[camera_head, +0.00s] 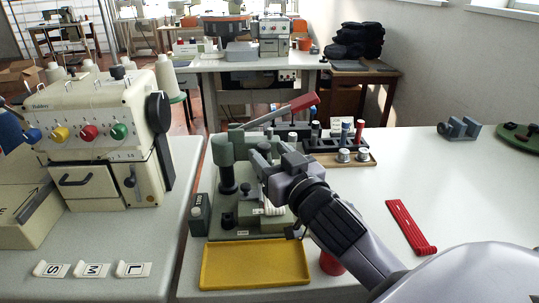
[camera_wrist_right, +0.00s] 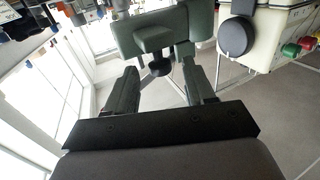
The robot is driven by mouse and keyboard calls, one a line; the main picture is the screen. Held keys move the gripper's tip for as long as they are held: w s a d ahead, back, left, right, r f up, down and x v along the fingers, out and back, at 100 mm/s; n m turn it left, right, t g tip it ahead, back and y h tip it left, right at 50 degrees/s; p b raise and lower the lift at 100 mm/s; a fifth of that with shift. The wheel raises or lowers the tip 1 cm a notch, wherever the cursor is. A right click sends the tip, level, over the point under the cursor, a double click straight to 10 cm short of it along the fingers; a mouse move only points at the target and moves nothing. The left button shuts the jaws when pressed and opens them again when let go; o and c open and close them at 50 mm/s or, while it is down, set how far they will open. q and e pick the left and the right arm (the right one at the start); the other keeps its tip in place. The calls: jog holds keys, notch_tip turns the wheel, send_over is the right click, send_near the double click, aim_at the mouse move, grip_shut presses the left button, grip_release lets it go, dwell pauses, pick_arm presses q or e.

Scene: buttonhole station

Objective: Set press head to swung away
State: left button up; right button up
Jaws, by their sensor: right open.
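The green press (camera_head: 222,152) stands on the right-hand table, with a black cylinder under its upper block and a long lever with a red handle (camera_head: 305,102) rising to the right behind. My right gripper (camera_head: 262,158) is open, just right of the upper block and above the press base. In the wrist view the green press head (camera_wrist_right: 150,32) and a black round part below it lie ahead of the open fingers (camera_wrist_right: 163,82). I see nothing between the fingers; contact cannot be told. My arm hides part of the press base.
A yellow tray (camera_head: 255,265) lies in front of the press. A rack with spools and pins (camera_head: 340,152) stands behind it. A red strip (camera_head: 410,227) lies to the right. A cream sewing machine (camera_head: 95,140) stands on the left table. The table's right part is mostly clear.

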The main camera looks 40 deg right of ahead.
jog(key=shift+w+d, duration=0.1)
jog(key=shift+w, duration=0.4)
grip_shut()
